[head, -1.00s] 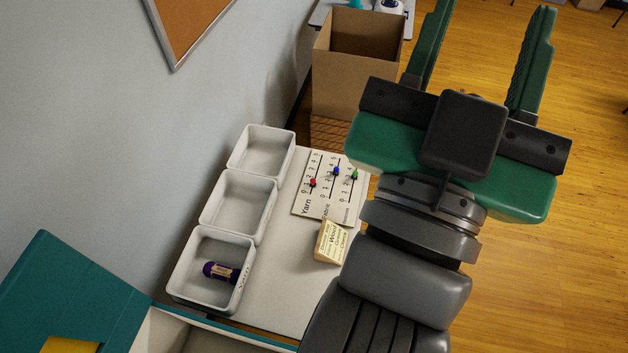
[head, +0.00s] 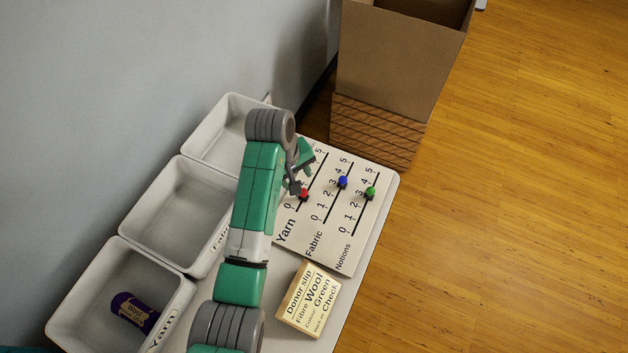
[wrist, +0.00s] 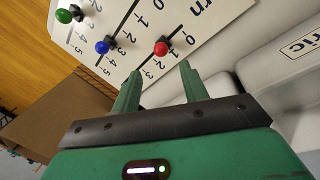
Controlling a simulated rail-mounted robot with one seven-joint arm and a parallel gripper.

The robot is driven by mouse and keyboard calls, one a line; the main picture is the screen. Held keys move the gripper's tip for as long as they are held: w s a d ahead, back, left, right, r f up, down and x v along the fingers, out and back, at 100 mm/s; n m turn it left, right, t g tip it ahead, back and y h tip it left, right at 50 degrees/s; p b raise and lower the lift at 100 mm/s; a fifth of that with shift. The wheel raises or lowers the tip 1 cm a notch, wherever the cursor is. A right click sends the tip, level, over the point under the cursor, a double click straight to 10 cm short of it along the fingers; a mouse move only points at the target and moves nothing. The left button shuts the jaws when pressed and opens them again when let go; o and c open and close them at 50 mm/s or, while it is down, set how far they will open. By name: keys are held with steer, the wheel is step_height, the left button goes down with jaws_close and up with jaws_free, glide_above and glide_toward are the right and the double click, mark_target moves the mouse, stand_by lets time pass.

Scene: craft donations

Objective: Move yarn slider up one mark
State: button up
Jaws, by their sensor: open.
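The slider board (head: 345,215) lies on the white table with tracks labelled Yarn, Fabric and Notions. The red yarn knob (head: 303,194) is near the low, 0 end of its track; its exact mark is hard to read. My gripper (head: 297,180) is over the yarn track, at the knob's upper-left side, partly hidden by my arm. In the wrist view my gripper (wrist: 160,72) is open, and the red knob (wrist: 161,47) shows just beyond the gap between the fingertips, not between them. The blue knob (head: 343,182) and green knob (head: 370,193) sit higher on their tracks.
White bins (head: 170,215) line the wall side; the nearest holds a purple yarn roll (head: 133,309). A donor slip block (head: 309,299) reading Wool, Green stands below the board. A cardboard box (head: 395,70) stands beyond the table. Floor to the right is clear.

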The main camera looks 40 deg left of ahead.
steer(key=f+b, duration=0.1)
steer(key=f, duration=0.1)
steer(key=f+b, duration=0.1)
steer(key=f, duration=0.2)
steer(key=w+f+b, duration=0.1)
steer(key=f, duration=0.1)
steer(key=shift+d+f, duration=0.25)
steer(key=shift+d, duration=0.05)
jaws_close()
